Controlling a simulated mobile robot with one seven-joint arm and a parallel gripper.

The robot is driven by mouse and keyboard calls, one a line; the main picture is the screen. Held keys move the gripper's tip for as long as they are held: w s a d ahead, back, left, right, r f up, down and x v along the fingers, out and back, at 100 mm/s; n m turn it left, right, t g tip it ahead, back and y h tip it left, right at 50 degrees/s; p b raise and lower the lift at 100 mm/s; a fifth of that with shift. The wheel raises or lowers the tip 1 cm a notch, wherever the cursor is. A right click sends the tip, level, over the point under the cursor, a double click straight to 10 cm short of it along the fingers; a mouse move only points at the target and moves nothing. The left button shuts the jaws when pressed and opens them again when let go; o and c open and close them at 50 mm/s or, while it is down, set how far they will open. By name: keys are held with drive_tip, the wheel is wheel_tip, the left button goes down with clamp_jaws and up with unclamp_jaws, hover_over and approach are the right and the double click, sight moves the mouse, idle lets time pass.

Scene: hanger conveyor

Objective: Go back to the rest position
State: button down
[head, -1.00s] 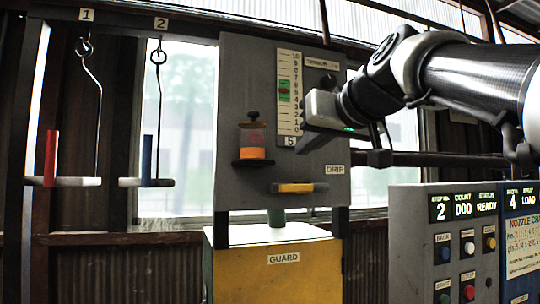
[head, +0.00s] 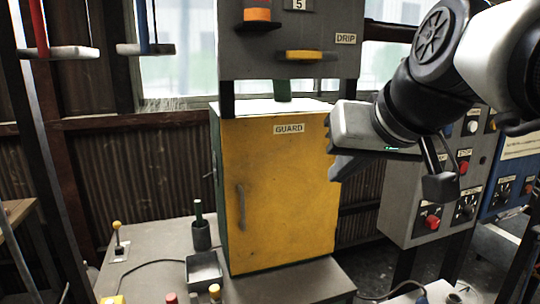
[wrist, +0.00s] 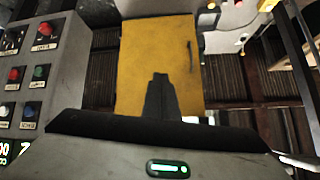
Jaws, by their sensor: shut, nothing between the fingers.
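My gripper (head: 338,160) is in front of the right side of the yellow guard door (head: 280,200), below the grey panel with the DRIP label. Its fingers point left and look shut with nothing held. In the wrist view the closed dark fingers (wrist: 160,98) stand out against the yellow door (wrist: 150,50). I cannot tell from the pictures how far the fingertips are from the door. The arm comes in from the upper right.
A control panel with buttons (head: 425,190) stands right of the guard. A grey bench (head: 150,260) below carries a yellow-knobbed lever (head: 117,237), a small grey tray (head: 204,270) and a dark cup (head: 200,235). Two hanger trays (head: 62,53) hang at upper left.

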drive_tip(key=s+d+f+g+h, duration=0.1)
drive_tip(key=s+f+g, duration=0.1)
drive_tip(key=s+f, duration=0.6)
drive_tip(key=s+d+f+g+h, duration=0.15)
drive_tip(key=s+f, duration=0.25)
drive_tip(key=f, duration=0.8)
wheel_tip(320, 180, up, 18)
drive_tip(key=p, duration=1.6)
drive_tip(key=shift+w+f+m, duration=0.25)
drive_tip(key=shift+w+m, duration=0.05)
drive_tip(key=shift+w, duration=0.05)
